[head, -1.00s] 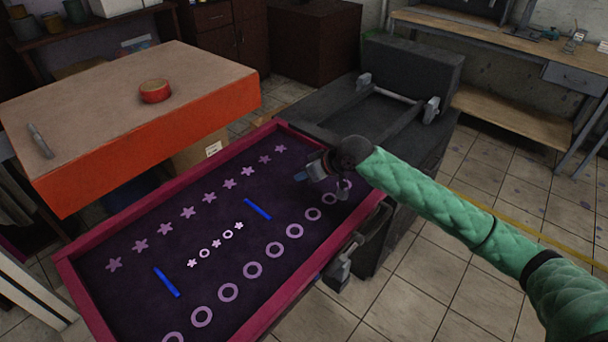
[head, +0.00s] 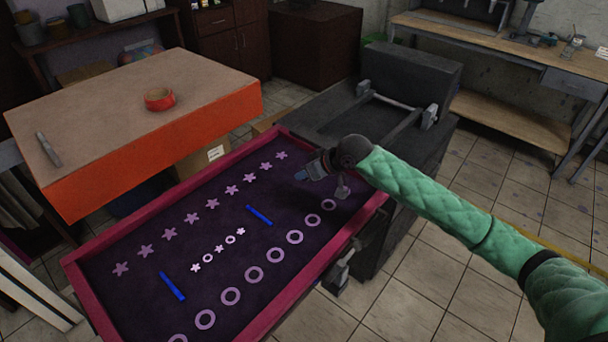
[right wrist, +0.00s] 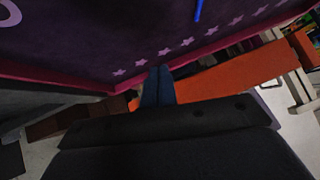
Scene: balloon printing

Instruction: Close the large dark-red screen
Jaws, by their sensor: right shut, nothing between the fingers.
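The large screen (head: 196,270) has a dark-red frame and a dark purple mesh with pale stars, rings and two blue bars. It slants across the lower left of the head view, its far right end beside the dark grey press base (head: 322,106). My right gripper (head: 301,175) is shut and empty, over the far right part of the screen in the head view. In the right wrist view its fingers (right wrist: 158,86) are together near the screen's edge (right wrist: 92,84); contact cannot be told. My left gripper is not in view.
An orange-sided table (head: 150,165) with a red tape roll (head: 159,99) and a grey tool (head: 48,150) stands behind the screen. A workbench (head: 500,50) is at the back right. Tiled floor (head: 430,290) lies open at the lower right.

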